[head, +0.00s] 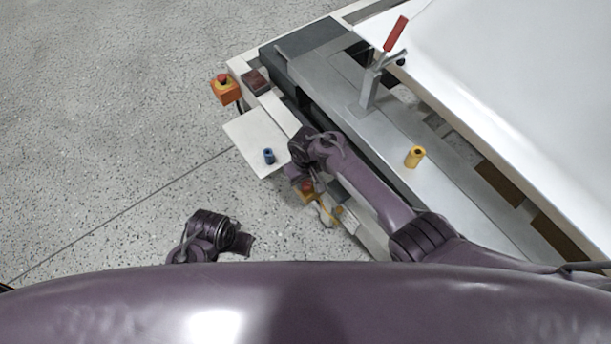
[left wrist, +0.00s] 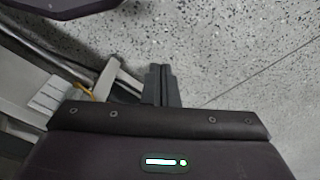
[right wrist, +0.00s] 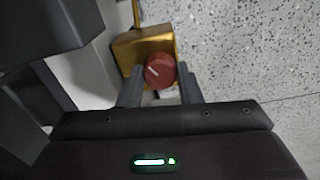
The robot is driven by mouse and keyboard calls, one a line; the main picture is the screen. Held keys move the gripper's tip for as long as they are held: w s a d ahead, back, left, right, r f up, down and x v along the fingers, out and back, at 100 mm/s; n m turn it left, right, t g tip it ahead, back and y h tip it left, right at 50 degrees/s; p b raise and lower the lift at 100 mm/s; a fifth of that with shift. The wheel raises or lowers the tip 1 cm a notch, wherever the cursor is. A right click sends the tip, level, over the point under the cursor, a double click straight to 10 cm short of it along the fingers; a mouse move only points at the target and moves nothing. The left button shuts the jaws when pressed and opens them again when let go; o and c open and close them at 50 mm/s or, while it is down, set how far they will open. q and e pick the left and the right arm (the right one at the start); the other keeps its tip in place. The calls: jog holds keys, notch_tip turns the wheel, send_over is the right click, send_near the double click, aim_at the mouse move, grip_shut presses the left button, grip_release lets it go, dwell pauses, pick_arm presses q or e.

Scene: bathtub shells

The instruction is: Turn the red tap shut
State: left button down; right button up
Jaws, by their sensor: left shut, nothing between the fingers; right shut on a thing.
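The red tap (right wrist: 160,70) is a round red knob with a pale mark, on a yellow box-shaped body (right wrist: 138,46). In the right wrist view it sits between the fingers of my right gripper (right wrist: 160,86), which is shut on it. The pale mark lies at a slant toward the upper left. In the head view the red tap (head: 307,187) is small, beside the low side of the bench, and partly hidden by my right arm. My left gripper (left wrist: 161,84) is shut and empty, its fingers together above the floor, away from the tap.
A white shelf plate (head: 250,132) holds a blue cylinder (head: 268,156). An orange box with a red button (head: 225,89) is at the bench corner. A yellow cylinder (head: 415,157) and a red-handled clamp (head: 395,34) are on the grey bench. Open floor lies left.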

jog(key=n, duration=0.2)
jog(key=shift+n+p, duration=0.35)
jog(key=shift+n, duration=0.05)
jog(key=n, duration=0.2)
jog(key=shift+n, duration=0.4)
jog(key=n, duration=0.3)
jog(key=shift+n, duration=1.2)
pick_arm(q)
jog(key=f, duration=0.4)
jog(key=shift+w+a+f, duration=0.1)
jog(key=shift+a+f, duration=0.1)
jog(key=shift+r, duration=0.25)
pick_arm(e)
jog(key=shift+n, duration=0.4)
jog(key=o, duration=1)
pick_arm(q)
jog(key=shift+f, duration=0.2)
